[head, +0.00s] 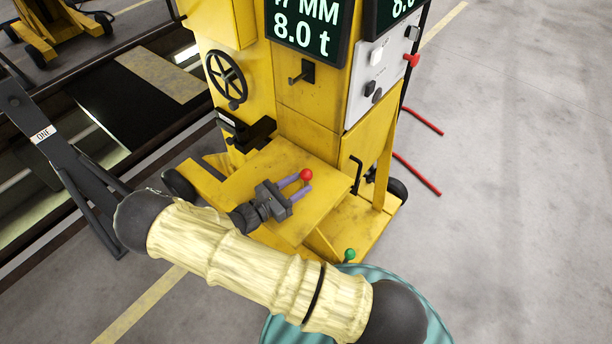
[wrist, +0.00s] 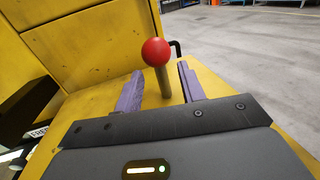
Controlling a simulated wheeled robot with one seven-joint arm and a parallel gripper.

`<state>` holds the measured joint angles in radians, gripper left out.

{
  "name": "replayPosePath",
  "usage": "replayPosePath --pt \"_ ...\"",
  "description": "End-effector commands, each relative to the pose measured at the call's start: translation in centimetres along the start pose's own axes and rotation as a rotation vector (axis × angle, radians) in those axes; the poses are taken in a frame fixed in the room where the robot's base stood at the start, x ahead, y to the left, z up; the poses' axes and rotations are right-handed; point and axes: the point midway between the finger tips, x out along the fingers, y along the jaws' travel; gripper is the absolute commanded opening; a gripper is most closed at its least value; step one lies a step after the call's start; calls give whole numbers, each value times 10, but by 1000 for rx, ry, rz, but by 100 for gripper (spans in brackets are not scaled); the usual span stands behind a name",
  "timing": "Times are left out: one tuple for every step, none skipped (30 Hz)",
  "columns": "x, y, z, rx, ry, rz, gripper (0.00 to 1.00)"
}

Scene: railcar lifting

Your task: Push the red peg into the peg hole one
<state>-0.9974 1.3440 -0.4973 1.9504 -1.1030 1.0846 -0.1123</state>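The red peg (head: 306,174) has a round red head and stands at the yellow ledge of the lifting machine. In the wrist view its red head (wrist: 156,52) sits on a grey shaft, near the fingertips. My gripper (head: 303,181) is over the ledge with its two purple fingers apart. In the wrist view my gripper (wrist: 160,70) is open, with the shaft between the fingers and a gap on both sides. The shaft's lower end is not clear. A label reading "ONE" (head: 42,134) is on a dark post at the left. I cannot make out a peg hole.
The yellow machine (head: 310,115) rises behind the ledge (head: 325,186), with a black handwheel (head: 227,77) and a grey control panel (head: 381,70). A green knob (head: 350,254) is low in front. Red bars (head: 416,174) lie on open floor at the right. A pit is at the left.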

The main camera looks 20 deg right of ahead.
Motion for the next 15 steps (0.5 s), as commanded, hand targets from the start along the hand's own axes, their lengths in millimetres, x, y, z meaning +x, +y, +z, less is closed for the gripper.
replayPosePath --pt "10 -1 3 -3 -3 -4 40" --pt "14 -1 3 -3 -2 -4 40" --pt "20 -1 2 -2 -1 -4 40" --pt "24 -1 2 -2 -1 -3 40" --pt "27 -1 2 -2 -2 -3 40" --pt "30 -1 1 -2 -2 -2 40" --pt "32 0 1 -1 -1 -2 40" --pt "33 0 0 -1 -1 -2 40" --pt "34 0 0 0 0 -1 40" --pt "34 0 0 0 0 -1 40" --pt "34 0 0 0 0 -1 40" --pt "33 0 0 0 0 -1 40" --pt "33 0 0 0 0 -1 40" --pt "33 0 0 0 0 -1 40" --pt "33 0 0 0 0 -1 40"
